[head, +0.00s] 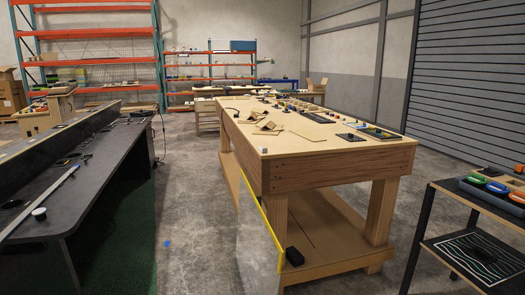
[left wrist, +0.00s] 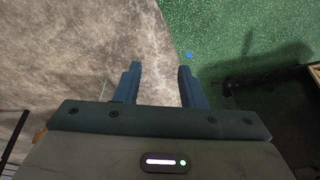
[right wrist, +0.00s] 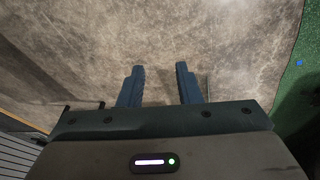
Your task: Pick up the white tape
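A small round white-topped item with a dark side, which looks like the white tape (head: 39,213), sits on the black desk (head: 105,165) at the left of the head view. It is near the desk's close end, beside a long pale strip. My left gripper (left wrist: 158,70) is open and empty over bare floor and the edge of a green mat. My right gripper (right wrist: 159,68) is open and empty over grey floor. Neither gripper shows in the head view, and the tape shows in neither wrist view.
A wooden workbench (head: 340,176) with several small parts stands in the middle. A clear panel with a yellow edge (head: 262,228) stands at its near corner. A dark cart (head: 466,192) with tools is at the right.

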